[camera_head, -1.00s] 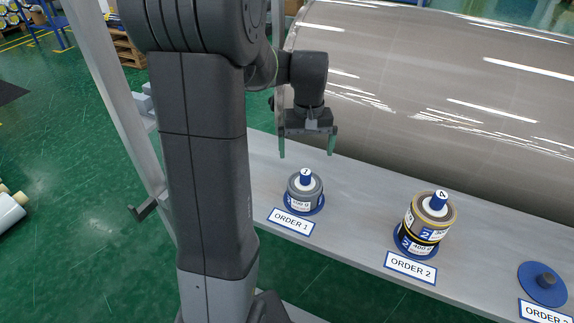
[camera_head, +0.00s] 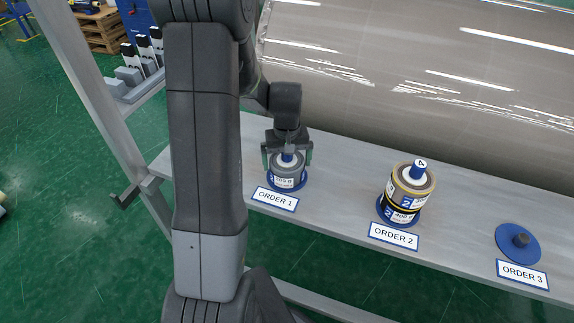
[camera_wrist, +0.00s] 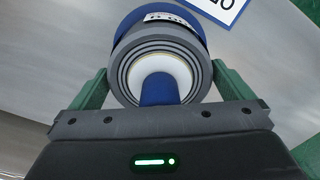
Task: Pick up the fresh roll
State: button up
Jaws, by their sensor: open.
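A grey wrapped roll (camera_head: 288,172) with a white label stands upright on a blue base (camera_head: 290,185) behind the ORDER 1 sign. A blue post with a white collar rises through its core. My gripper (camera_head: 288,158) points down over this roll, its green fingers on either side of it. In the wrist view the roll (camera_wrist: 160,58) lies between the open fingers of my gripper (camera_wrist: 160,88), its ringed end facing the camera. I cannot tell whether the fingers touch it. A second, taller stack of rolls (camera_head: 408,192), black and tan, stands on the ORDER 2 base with a post marked 4.
An empty blue base (camera_head: 518,243) with a dark peg sits behind the ORDER 3 sign (camera_head: 522,274). All stand on a grey shelf (camera_head: 340,190). A huge shiny grey-brown roll (camera_head: 420,80) lies behind the shelf. A metal upright (camera_head: 95,90) stands at left.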

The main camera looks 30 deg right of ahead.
jog(key=shift+f, duration=0.3)
jog(key=c, duration=0.9)
jog(key=shift+o, duration=0.2)
jog(key=shift+r, duration=0.1)
